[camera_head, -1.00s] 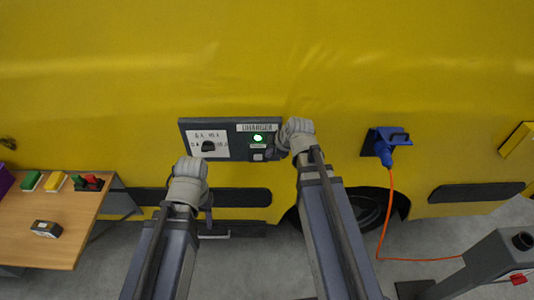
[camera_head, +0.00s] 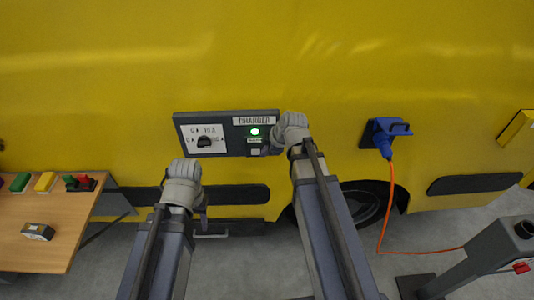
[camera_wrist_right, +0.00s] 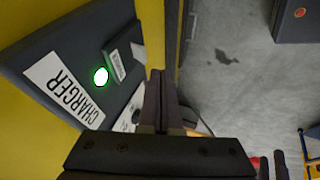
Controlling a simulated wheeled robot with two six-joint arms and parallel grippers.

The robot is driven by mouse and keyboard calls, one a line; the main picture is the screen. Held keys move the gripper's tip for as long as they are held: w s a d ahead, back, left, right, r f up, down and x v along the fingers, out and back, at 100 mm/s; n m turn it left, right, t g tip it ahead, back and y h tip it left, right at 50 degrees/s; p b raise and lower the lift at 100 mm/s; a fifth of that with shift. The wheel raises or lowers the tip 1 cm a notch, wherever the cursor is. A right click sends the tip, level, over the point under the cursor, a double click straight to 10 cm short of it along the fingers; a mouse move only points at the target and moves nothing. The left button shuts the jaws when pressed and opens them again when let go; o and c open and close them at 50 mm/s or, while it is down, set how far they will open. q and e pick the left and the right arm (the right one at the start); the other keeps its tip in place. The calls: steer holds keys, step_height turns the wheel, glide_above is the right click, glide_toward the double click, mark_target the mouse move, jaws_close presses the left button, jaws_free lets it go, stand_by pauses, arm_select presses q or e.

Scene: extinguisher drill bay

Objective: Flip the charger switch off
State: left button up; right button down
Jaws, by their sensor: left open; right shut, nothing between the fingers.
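The charger panel (camera_head: 226,150) is a dark box on the yellow vehicle side. Its "CHARGER" label (camera_head: 254,121) sits above a lit green lamp (camera_head: 255,131), with small labelled parts below; the label also shows in the right wrist view (camera_wrist_right: 64,88). My right gripper (camera_head: 272,149) is shut and empty at the panel's lower right. In the right wrist view its fingers (camera_wrist_right: 163,84) stand beside the panel and partly cover a white-marked part (camera_wrist_right: 127,121) near its edge. I cannot tell if they touch, or how the switch stands. My left gripper (camera_head: 184,172) is open below the panel's left end.
A blue plug (camera_head: 384,137) with an orange cable is at the right. A wooden table (camera_head: 62,210) with coloured blocks is at the left. A grey post (camera_head: 490,250) stands at right front.

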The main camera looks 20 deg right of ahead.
mark_target(259, 155)
steer(key=w+f+b, duration=0.4)
steer(key=f, duration=0.1)
steer(key=w+f+b, duration=0.2)
steer(key=shift+a+f, duration=0.2)
steer(key=shift+a, duration=0.2)
steer(key=shift+w+d+f+b, duration=0.15)
steer(key=shift+w+b, duration=0.15)
steer(key=shift+b, duration=0.05)
steer(key=shift+f+t+b, duration=0.4)
steer(key=shift+f+b, duration=0.05)
steer(key=shift+b, duration=0.3)
steer(key=shift+w+r+p, duration=0.15)
steer(key=shift+r+p, duration=0.15)
steer(key=shift+r, duration=0.1)
